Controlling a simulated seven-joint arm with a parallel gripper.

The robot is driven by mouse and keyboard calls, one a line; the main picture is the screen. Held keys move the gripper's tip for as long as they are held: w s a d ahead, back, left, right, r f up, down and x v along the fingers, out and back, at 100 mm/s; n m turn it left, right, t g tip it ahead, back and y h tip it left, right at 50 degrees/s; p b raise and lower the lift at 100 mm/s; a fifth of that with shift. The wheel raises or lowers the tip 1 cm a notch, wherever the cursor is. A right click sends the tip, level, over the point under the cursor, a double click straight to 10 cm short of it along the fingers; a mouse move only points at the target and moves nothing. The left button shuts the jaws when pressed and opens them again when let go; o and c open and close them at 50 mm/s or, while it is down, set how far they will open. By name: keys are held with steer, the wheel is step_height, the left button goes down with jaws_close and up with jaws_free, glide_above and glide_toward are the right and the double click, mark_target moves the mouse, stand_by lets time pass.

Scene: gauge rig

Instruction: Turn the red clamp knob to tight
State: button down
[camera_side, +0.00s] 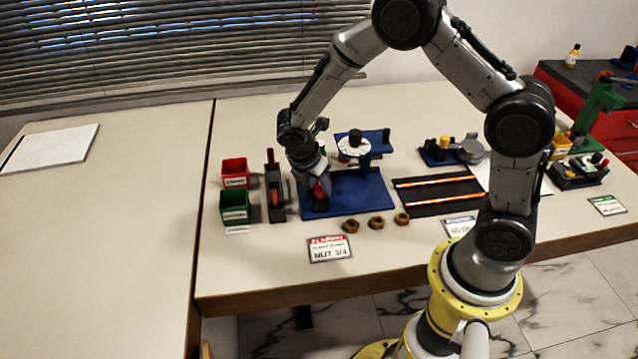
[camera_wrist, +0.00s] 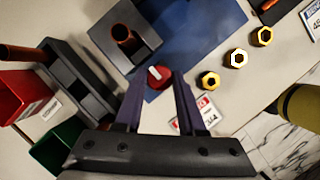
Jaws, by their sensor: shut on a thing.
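The red clamp knob (camera_wrist: 161,79) shows in the wrist view between my fingertips, with a short white mark on its top near the left side. It sits at the near left corner of the blue base plate (camera_side: 358,200). In the side view, the red of the knob (camera_side: 320,192) shows just under my gripper (camera_side: 317,187), which hides part of it. In the wrist view, my gripper (camera_wrist: 159,84) has its two dark purple fingers on either side of the knob, shut on it. No tight or loose marking is readable.
A dark block with a copper-coloured tube (camera_wrist: 122,34) stands beside the knob. A dark slotted rack (camera_side: 275,188), a red bin (camera_side: 234,172) and a green bin (camera_side: 234,205) stand left. Several brass nuts (camera_side: 376,222) and a red-headed card (camera_side: 329,248) lie in front.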

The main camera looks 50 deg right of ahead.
steer(key=shift+m, duration=0.3)
steer(key=m, duration=0.1)
steer(key=m+g, duration=0.1)
steer(key=m, duration=0.1)
steer(key=shift+w+g, duration=0.2)
steer(key=shift+g, duration=0.1)
steer(key=m+g+y, duration=0.1)
steer(key=m, duration=0.4)
steer(key=shift+w+d, duration=0.1)
steer(key=m, duration=0.2)
steer(key=m+g+y, duration=0.1)
steer(key=m, duration=0.1)
steer(key=shift+d+r+m+g+y, duration=0.1)
steer(key=shift+m+g+y, duration=0.2)
steer(key=m+y, duration=0.1)
steer(key=m, duration=0.3)
steer(key=shift+d+m+y, duration=0.1)
steer(key=shift+m+y, duration=0.2)
steer(key=shift+y, duration=0.1)
steer(key=c, duration=0.8)
jaws_free()
steer(key=shift+o, duration=0.2)
